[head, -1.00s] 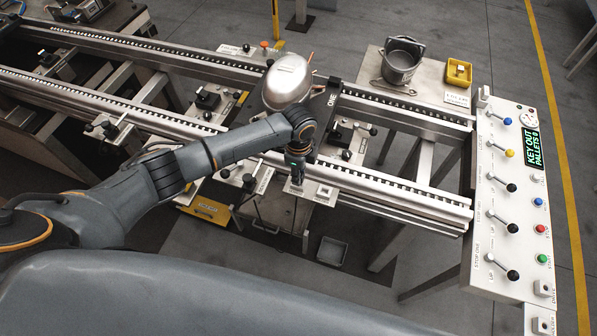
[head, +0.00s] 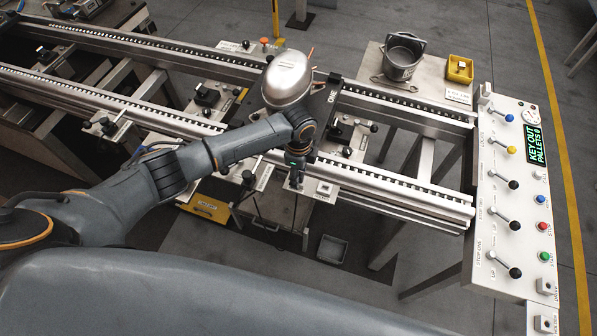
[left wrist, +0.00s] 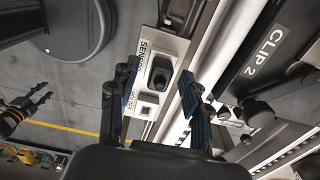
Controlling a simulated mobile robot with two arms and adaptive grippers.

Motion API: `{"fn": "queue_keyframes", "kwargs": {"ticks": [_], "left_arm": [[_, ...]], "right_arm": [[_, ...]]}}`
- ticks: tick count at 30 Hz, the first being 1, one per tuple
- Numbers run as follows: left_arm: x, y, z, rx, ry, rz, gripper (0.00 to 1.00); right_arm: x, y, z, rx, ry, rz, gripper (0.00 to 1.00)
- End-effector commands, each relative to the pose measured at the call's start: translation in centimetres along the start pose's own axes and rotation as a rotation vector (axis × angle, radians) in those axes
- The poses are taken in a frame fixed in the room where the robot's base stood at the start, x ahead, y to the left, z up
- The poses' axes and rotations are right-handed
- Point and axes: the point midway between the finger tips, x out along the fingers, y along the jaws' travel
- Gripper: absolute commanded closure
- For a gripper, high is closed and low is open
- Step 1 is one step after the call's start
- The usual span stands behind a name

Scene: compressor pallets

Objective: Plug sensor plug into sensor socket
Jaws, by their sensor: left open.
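My left gripper (head: 295,182) is over the near rail of the conveyor, pointing down. In the left wrist view its two fingers (left wrist: 158,100) are spread apart with nothing held between them. Beyond and below them is a white plate (left wrist: 147,128) with partly hidden lettering starting "SEN". A black block (left wrist: 161,76) with a dark rounded top stands on this plate, seen between the fingers. A small pale square fitting (left wrist: 148,109) is beside it, and also shows in the head view (head: 325,188). I cannot tell which part is plug or socket.
A silver domed compressor (head: 287,80) sits on the conveyor just behind my left gripper. A dark "CLIP 2" part (left wrist: 281,40) is at the right in the wrist view. A lever panel (head: 512,200) stands at the right. A grey tray (head: 332,249) lies below the rail.

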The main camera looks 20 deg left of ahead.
Motion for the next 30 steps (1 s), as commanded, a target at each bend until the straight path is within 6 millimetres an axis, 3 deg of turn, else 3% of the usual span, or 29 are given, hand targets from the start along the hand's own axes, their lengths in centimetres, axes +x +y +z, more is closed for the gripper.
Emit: {"fn": "queue_keyframes", "kwargs": {"ticks": [5,8,21,30], "left_arm": [[-0.6,-0.1,0.0,0.0,0.001,-0.002,0.52],[-1.9,-0.1,0.0,0.001,0.001,-0.003,0.52],[-10.4,-0.1,0.0,0.001,0.001,-0.003,0.52],[-12.0,0.0,0.0,-0.001,0.0,0.0,0.52]], "right_arm": [[0.0,0.4,0.1,-0.002,-0.001,0.004,0.6],[0.0,0.3,0.0,-0.002,0.0,0.003,0.6],[0.0,0.2,0.0,-0.001,0.0,0.002,0.6],[0.0,0.1,0.0,-0.001,0.0,0.002,0.6]]}}
